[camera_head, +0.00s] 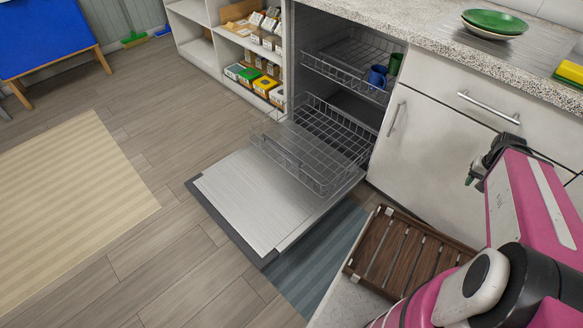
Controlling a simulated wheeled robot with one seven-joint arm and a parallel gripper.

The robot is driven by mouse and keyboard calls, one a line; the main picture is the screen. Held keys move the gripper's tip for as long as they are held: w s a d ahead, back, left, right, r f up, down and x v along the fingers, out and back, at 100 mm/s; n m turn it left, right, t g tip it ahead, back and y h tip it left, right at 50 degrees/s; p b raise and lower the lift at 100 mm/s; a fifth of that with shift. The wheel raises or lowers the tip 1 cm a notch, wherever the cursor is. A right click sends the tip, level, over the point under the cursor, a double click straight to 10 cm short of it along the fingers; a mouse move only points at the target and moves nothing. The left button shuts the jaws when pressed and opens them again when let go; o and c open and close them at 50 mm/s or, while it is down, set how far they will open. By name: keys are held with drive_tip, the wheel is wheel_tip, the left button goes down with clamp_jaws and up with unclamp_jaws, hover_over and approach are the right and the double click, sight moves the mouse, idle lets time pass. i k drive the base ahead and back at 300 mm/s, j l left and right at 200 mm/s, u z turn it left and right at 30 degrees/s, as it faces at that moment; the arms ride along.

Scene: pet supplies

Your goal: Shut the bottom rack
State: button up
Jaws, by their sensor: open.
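The bottom rack (309,171) is a grey wire basket of the dishwasher. It is pulled part way out over the lowered dishwasher door (235,202), with its rear part inside the cavity. It looks empty. My gripper (474,176) is at the right, in front of the white cabinets and well to the right of the rack, touching nothing that I can see. It is small and dark in this view, and its fingers are open and empty.
The upper rack (335,72) holds a blue mug (377,76) and a green mug (395,64). A slatted wooden tray (405,250) on a pale surface lies between my arm and the door. Open floor (150,250) is left of the door. Shelves (222,50) stand behind.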

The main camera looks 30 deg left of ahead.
sight(274, 143)
drive_tip(key=k+l+u, duration=0.1)
drive_tip(key=l+u, duration=0.35)
drive_tip(key=k+l+u, duration=0.1)
drive_tip(key=l+u, duration=0.15)
drive_tip(key=u, duration=1.4)
drive_tip(key=i+j, duration=0.25)
drive_tip(key=j, duration=0.15)
drive_tip(key=i+j+u, duration=0.15)
drive_tip(key=j, duration=0.2)
drive_tip(key=i, duration=0.05)
